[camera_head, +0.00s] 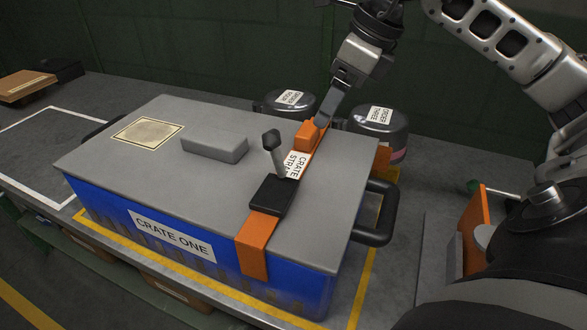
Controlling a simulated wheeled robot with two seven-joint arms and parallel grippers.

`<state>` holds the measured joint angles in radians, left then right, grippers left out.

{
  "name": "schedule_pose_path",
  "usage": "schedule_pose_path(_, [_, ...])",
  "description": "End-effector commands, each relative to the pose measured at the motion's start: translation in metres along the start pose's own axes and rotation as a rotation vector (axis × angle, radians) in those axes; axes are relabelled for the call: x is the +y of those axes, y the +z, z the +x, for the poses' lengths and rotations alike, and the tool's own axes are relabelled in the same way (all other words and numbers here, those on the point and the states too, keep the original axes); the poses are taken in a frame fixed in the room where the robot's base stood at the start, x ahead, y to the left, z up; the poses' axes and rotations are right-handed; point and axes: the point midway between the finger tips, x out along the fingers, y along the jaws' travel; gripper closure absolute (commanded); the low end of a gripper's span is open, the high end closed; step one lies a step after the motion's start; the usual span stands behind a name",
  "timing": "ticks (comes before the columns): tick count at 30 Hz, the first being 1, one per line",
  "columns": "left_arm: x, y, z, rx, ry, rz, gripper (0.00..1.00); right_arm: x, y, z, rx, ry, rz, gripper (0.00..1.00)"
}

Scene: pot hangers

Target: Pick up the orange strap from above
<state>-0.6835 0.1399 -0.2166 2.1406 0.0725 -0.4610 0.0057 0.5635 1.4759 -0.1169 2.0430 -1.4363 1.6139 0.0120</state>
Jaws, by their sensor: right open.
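The orange strap (258,232) lies across the right part of the grey lid of the blue crate (190,245) labelled CRATE ONE. Its front end hangs over the crate's front side. On it sit a black buckle (273,195) with a raised lever, a white label reading CRATE STRA, partly covered, and a raised orange block (307,134) near the lid's back edge. My right gripper (321,118) comes down from above, open, with its fingertips right at that orange block. I cannot tell whether they touch it. My left gripper is not in view.
Two lidded pots with labels stand behind the crate, one at left (285,100) and one at right (378,122). A black handle (376,213) sticks out from the crate's right side. A white-outlined area (50,150) of the table at left is clear.

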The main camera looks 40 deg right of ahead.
Motion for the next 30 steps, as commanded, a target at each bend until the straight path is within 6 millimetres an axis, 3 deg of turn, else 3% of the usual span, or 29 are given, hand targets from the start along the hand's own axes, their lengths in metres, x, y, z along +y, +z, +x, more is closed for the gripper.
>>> schedule_pose_path(8, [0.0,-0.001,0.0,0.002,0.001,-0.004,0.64,0.0,0.0,0.023,0.001,0.001,0.0,0.2])
schedule_pose_path(18, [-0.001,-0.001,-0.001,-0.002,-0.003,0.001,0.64,-0.002,0.0,0.066,0.0,0.001,-0.001,0.2])
schedule_pose_path(26, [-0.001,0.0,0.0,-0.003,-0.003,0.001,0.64,-0.002,0.0,0.069,-0.001,-0.001,-0.002,0.2])
schedule_pose_path(30, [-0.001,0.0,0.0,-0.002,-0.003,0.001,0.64,-0.002,0.0,0.069,-0.001,-0.001,-0.001,0.59])
